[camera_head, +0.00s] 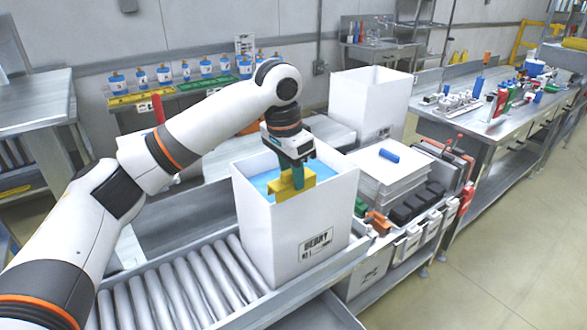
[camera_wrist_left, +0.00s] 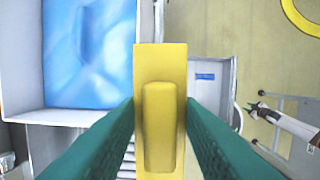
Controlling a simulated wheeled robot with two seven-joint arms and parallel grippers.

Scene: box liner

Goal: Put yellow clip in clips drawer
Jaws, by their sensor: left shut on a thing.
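My left gripper (camera_head: 298,180) is shut on the yellow clip (camera_head: 293,189) and holds it at the open top of a white box with a blue liner inside. In the left wrist view the yellow clip (camera_wrist_left: 160,110) stands between the two green fingers (camera_wrist_left: 160,125), with the blue liner (camera_wrist_left: 88,50) to its left. Small bins and drawers (camera_head: 405,245) line the bench front to the right of the box; I cannot tell which is the clips drawer. My right gripper is not in the head view.
The white box (camera_head: 300,238) stands on a roller conveyor (camera_head: 185,290). To its right is a stack of white sheets (camera_head: 385,178) with a blue object (camera_head: 389,155) on top. Another tall white box (camera_head: 368,100) stands behind. Black items (camera_head: 415,205) sit along the bench edge.

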